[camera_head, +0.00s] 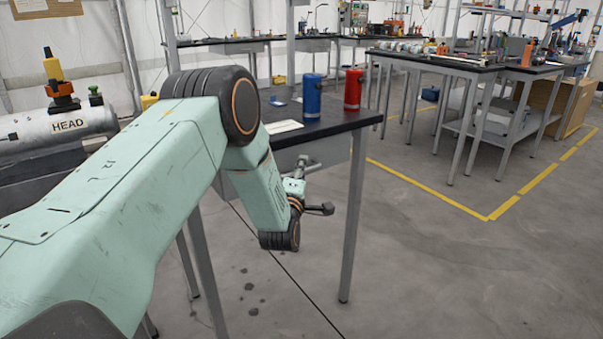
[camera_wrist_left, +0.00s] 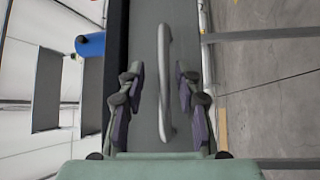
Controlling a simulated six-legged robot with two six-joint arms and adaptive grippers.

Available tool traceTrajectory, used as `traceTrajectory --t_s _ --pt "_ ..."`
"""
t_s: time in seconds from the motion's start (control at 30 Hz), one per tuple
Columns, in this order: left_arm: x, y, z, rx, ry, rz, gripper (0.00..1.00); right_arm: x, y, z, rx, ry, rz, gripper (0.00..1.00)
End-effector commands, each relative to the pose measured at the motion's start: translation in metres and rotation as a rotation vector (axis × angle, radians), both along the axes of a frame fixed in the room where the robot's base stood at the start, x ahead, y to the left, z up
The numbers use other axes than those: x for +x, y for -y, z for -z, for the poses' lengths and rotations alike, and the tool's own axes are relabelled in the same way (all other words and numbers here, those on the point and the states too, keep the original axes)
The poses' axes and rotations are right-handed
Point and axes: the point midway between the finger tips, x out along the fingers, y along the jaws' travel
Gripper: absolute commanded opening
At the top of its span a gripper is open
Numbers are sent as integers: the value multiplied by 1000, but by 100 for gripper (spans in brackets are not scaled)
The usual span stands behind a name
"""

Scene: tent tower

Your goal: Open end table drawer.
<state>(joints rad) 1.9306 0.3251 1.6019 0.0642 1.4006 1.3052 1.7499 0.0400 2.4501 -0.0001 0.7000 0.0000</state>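The end table has a black top (camera_head: 335,120) and grey legs, and stands just beyond my left arm in the head view. Its grey drawer front (camera_wrist_left: 147,40) fills the middle of the left wrist view, with a long metal bar handle (camera_wrist_left: 165,85) on it. My left gripper (camera_wrist_left: 160,88) is open, with its dark finger pads on either side of the handle and visible gaps between. In the head view my left arm reaches to the drawer front, and its wrist hides part of it. The drawer looks shut. My right gripper is not in view.
A blue bottle (camera_head: 312,96) and a red bottle (camera_head: 353,90) stand on the table top near a white sheet (camera_head: 283,127). A grey cylinder marked HEAD (camera_head: 65,127) lies at the left. Open concrete floor (camera_head: 430,270) lies to the right; workbenches stand farther back.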

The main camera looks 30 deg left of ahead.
Motion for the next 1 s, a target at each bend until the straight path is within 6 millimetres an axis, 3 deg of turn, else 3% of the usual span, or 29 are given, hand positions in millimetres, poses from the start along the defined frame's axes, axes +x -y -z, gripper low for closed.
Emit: traceTrajectory --t_s 0.13,0.5,1.0 --pt "0 1 1 -1 -2 1 32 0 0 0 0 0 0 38" --pt "1 2 1 0 -2 1 1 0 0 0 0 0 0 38" --pt "1 2 1 0 -3 2 0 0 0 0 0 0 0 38"
